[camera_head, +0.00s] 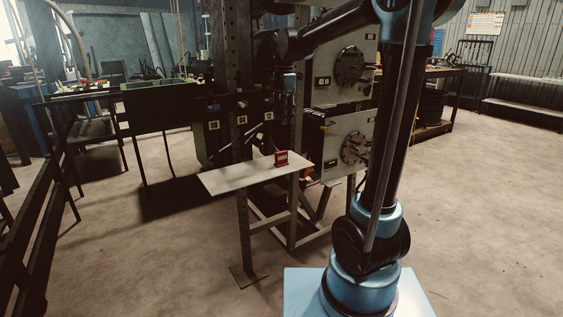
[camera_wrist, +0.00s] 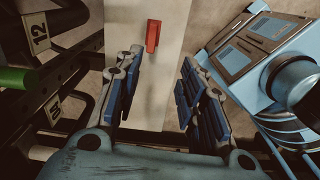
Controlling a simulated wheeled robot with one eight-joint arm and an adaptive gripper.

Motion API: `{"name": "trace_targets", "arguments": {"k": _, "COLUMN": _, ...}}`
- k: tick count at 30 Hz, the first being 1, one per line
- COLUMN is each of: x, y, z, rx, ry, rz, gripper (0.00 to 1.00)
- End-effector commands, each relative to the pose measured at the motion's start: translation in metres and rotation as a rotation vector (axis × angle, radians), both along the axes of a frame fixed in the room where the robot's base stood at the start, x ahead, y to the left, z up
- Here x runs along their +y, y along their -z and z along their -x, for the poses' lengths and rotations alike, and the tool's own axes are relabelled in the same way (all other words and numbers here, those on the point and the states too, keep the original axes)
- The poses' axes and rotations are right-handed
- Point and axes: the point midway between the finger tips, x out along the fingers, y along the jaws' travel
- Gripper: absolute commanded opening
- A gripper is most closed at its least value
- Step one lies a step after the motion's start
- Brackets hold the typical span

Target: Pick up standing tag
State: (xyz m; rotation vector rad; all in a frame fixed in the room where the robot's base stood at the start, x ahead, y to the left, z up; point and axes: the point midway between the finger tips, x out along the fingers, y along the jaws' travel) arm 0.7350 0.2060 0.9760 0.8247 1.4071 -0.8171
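A small red tag (camera_head: 281,159) stands upright near the right end of a pale narrow shelf (camera_head: 232,178). In the wrist view the red tag (camera_wrist: 153,36) is seen from above on the pale shelf (camera_wrist: 148,88), beyond my fingertips. My gripper (camera_wrist: 160,60) is open and empty, with one blue-padded finger on each side of the picture's middle. The tag lies ahead of the gap between the fingers, apart from both. In the head view my gripper is dark and hard to make out above the shelf.
A machine with pale panels and round flanges (camera_head: 350,66) stands behind and right of the shelf. A post (camera_head: 244,235) carries the shelf. A rack with numbered plates (camera_wrist: 39,35) is close on the left in the wrist view. Open floor (camera_head: 480,200) lies to the right.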

Motion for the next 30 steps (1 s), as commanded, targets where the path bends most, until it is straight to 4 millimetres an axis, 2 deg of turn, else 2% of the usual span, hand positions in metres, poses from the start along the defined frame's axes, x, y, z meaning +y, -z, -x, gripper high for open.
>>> {"name": "trace_targets", "arguments": {"k": 3, "x": 0.011, "y": -0.001, "z": -0.008, "rx": 0.005, "ry": -0.060, "rz": 0.002, "gripper": 0.37}}
{"name": "trace_targets", "arguments": {"k": 8, "x": 0.014, "y": 0.011, "z": -0.011, "rx": 0.006, "ry": -0.082, "rz": 0.003, "gripper": 0.37}}
{"name": "trace_targets", "arguments": {"k": 24, "x": 0.013, "y": 0.101, "z": -0.011, "rx": 0.006, "ry": -0.079, "rz": 0.003, "gripper": 0.37}}
{"name": "trace_targets", "arguments": {"k": 30, "x": 0.013, "y": 0.119, "z": -0.011, "rx": 0.006, "ry": -0.078, "rz": 0.003, "gripper": 0.37}}
